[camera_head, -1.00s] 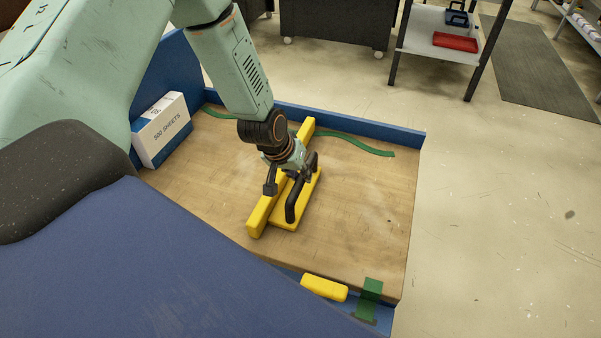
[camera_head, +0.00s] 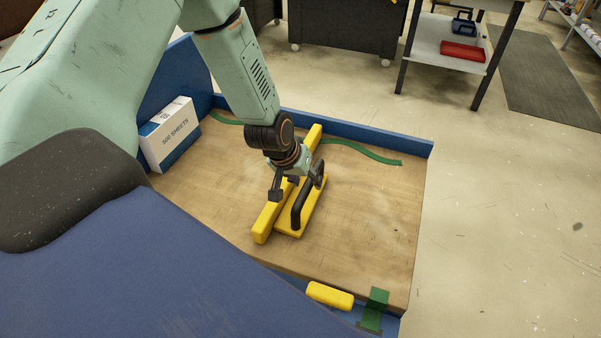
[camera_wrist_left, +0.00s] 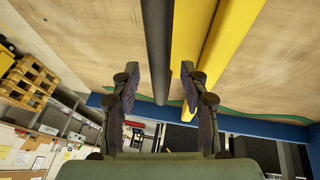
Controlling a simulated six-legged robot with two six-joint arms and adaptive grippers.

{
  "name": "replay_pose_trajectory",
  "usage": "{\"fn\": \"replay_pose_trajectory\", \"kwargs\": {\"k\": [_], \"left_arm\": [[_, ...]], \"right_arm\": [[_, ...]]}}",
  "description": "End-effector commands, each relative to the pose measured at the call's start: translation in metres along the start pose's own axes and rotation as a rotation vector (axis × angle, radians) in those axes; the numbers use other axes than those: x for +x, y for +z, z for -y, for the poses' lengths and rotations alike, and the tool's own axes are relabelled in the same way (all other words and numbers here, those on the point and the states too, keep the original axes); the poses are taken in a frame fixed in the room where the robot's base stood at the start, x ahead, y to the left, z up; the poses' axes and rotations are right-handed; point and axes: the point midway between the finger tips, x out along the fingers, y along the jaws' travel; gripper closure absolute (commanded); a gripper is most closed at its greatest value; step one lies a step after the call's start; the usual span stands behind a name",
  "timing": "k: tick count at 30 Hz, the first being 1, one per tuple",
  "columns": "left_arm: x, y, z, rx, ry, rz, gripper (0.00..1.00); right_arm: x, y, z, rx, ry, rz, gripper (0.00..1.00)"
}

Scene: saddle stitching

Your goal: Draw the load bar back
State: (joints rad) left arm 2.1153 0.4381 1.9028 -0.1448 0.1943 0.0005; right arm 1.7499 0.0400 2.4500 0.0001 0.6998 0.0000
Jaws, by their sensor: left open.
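The yellow load bar assembly lies on the wooden table. It shows a long yellow bar (camera_head: 272,219) and, along its right side, a shorter yellow plate (camera_head: 314,205) with a raised black handle (camera_head: 297,211). My left gripper (camera_head: 297,187) is open above it, with its fingers apart on either side of the handle's far part. In the left wrist view the black handle (camera_wrist_left: 158,45) and a yellow strip (camera_wrist_left: 190,40) run between the open fingers (camera_wrist_left: 160,72). Whether a finger touches the handle I cannot tell. My right gripper is not in view.
A blue rim (camera_head: 375,135) edges the table (camera_head: 375,220). A box of sheets (camera_head: 172,135) stands at the left. A green strip (camera_head: 365,152) lies behind the bar. A yellow block (camera_head: 330,296) and a green piece (camera_head: 374,310) sit at the near edge. The table's right side is clear.

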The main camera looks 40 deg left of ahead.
Motion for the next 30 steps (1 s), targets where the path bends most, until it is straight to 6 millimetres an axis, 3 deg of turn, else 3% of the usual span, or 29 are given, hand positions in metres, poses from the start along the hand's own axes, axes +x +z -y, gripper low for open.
{"fn": "replay_pose_trajectory", "kwargs": {"k": [18, 30], "left_arm": [[-0.046, 0.000, 0.000, -0.004, 0.003, 0.001, 0.55], [-0.066, 0.000, 0.001, -0.003, 0.001, 0.000, 0.55]], "right_arm": [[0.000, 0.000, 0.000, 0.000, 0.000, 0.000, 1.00], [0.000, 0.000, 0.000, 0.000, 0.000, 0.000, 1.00]]}}
